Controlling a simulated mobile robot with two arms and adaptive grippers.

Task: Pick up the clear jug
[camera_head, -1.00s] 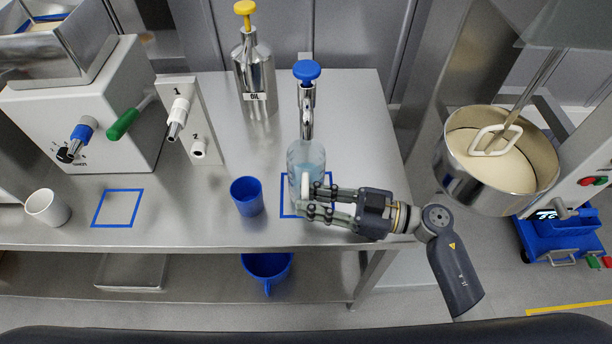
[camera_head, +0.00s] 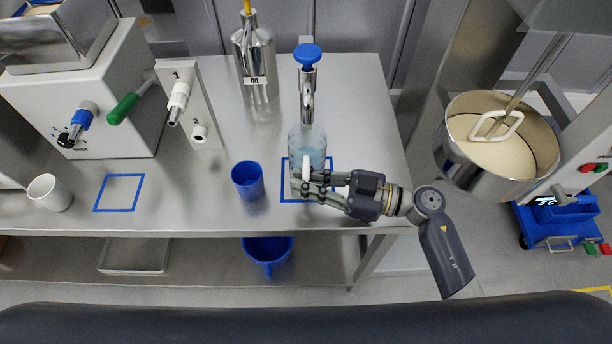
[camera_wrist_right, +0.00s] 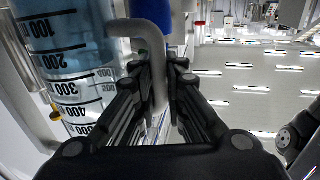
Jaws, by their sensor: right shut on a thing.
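The clear jug (camera_head: 309,147) stands under the blue-topped tap inside a blue taped square at the right of the steel table. It holds clear bluish liquid, and its side markings show in the right wrist view (camera_wrist_right: 70,65). Its pale handle (camera_wrist_right: 155,65) faces my right gripper. My right gripper (camera_head: 312,184) is shut on that handle, with a finger on either side of it in the right wrist view (camera_wrist_right: 160,85). The jug's lower part is partly hidden by the fingers, and I cannot tell whether its base touches the table. My left gripper is out of view.
A blue cup (camera_head: 248,181) stands just left of the jug. The tap (camera_head: 307,85) hangs directly above the jug. A steel oil bottle (camera_head: 255,60) stands behind. A white mug (camera_head: 49,193) and an empty taped square (camera_head: 119,193) are at the left. A mixer bowl (camera_head: 497,150) stands right.

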